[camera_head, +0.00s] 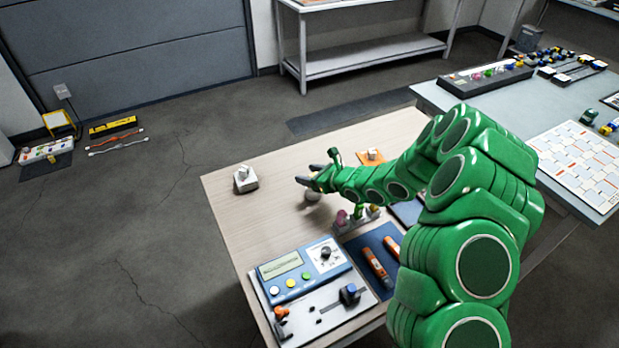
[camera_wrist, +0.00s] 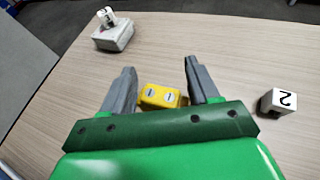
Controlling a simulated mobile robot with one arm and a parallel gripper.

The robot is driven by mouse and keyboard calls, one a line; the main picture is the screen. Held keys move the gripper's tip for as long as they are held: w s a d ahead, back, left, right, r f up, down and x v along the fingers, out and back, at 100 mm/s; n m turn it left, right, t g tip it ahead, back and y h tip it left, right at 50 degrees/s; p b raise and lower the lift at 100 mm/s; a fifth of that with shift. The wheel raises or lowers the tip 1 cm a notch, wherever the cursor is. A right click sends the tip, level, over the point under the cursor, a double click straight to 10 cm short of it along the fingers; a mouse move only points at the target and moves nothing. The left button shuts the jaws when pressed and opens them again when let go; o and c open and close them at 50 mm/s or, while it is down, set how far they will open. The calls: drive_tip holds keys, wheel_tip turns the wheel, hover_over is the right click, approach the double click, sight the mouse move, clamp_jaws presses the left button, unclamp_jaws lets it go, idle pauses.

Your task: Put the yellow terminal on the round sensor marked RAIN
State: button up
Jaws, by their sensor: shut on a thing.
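My gripper (camera_head: 308,181) is low over the wooden table, pointing left in the head view. In the wrist view its two grey fingers (camera_wrist: 158,78) stand on either side of the yellow terminal (camera_wrist: 160,96), and my gripper is shut on it. The terminal has two pale round marks on its face. In the head view it is mostly hidden by the gripper. I can read no RAIN marking in either view, so I cannot tell which thing is that sensor.
A white block with a small cube on top (camera_head: 244,178) stands left of my gripper. A white cube marked 2 (camera_wrist: 278,102) lies at right in the wrist view.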

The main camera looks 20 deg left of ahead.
drive_tip(key=shift+f, duration=0.7)
drive_tip(key=o, duration=1)
drive_tip(key=shift+f, duration=0.1)
drive_tip(key=shift+o, duration=0.2)
drive_tip(key=shift+d+r, duration=0.15)
drive_tip(key=shift+r, duration=0.05)
drive_tip(key=v, duration=1.1)
drive_tip(key=shift+s+d, duration=0.2)
drive_tip(key=shift+d, duration=0.1)
